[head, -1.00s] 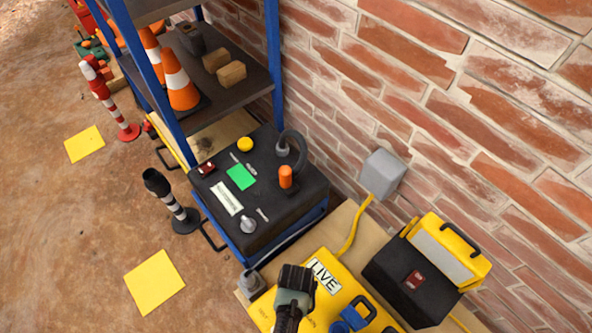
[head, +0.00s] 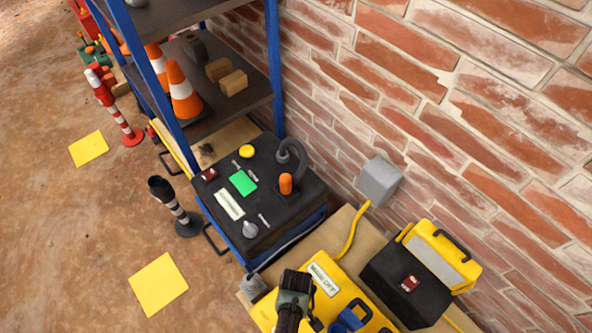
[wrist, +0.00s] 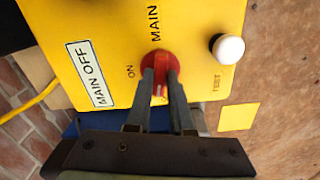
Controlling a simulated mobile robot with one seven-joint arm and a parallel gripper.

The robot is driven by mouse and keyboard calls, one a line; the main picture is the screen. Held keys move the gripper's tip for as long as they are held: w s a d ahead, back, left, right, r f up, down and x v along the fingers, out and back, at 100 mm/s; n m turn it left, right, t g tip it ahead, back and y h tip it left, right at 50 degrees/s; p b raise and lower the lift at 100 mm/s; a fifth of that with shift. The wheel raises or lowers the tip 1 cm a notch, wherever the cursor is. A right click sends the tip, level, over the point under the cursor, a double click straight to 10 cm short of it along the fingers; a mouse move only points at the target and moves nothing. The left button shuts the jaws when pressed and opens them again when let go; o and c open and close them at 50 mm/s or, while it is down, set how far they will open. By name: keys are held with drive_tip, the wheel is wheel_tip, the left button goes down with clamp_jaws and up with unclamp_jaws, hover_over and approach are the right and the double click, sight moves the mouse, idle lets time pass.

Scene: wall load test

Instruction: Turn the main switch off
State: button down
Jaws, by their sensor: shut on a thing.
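The main switch is a red round knob (wrist: 160,66) on a yellow box (wrist: 115,20), with "MAIN" and "ON" lettered beside it. In the wrist view my gripper (wrist: 160,84) is shut on the knob's grip, a finger on each side. The grip lies along the picture's vertical, and "ON" is to its left. A white display (wrist: 90,75) on the box reads "MAIN OFF". In the head view the yellow box (head: 352,296) is at the bottom, and my gripper (head: 294,282) is over it and hides the knob.
A white button (wrist: 228,49) marked "TEST" is right of the knob. In the head view a blue part (head: 347,320) is on the box.

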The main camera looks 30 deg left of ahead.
drive_tip(key=shift+n, duration=1.1)
drive_tip(key=c, duration=0.8)
unclamp_jaws()
wheel_tip(320, 180, up, 13)
drive_tip(key=p, duration=0.7)
drive_tip(key=shift+p, duration=0.4)
